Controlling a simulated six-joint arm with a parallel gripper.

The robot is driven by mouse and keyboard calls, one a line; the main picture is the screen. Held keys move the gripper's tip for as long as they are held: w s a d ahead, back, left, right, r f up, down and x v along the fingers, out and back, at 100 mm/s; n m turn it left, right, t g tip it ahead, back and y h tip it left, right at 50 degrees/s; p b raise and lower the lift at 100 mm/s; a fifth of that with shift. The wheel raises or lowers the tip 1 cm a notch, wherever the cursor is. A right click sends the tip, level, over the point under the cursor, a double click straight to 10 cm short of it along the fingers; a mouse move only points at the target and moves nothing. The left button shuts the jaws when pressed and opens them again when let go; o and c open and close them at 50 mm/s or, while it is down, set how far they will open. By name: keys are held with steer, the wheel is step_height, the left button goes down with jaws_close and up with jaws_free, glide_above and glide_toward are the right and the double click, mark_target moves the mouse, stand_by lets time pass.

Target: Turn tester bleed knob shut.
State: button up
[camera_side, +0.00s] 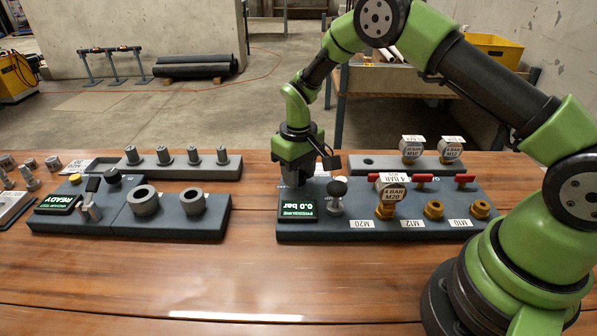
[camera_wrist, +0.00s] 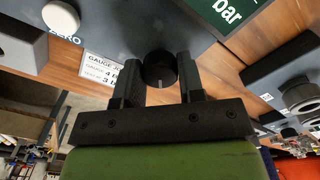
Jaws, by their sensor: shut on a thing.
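The tester (camera_side: 345,233) is a dark grey block on the wooden table, with a green-lit display (camera_side: 298,209) reading 0.0 bar. My gripper (camera_side: 294,182) points down at its back left corner. In the wrist view my gripper (camera_wrist: 160,85) has a finger on each side of the round black bleed knob (camera_wrist: 159,68) and is shut on it. A short pale mark shows on the knob's face. The knob is hidden behind my gripper in the side view.
A second station (camera_side: 190,231) stands left; the table between is clear.

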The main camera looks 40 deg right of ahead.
steer(key=m, duration=0.7)
stand_by(0.7)
steer(key=o, duration=0.9)
step_height(320, 180, up, 10)
steer(key=shift+f, duration=0.1)
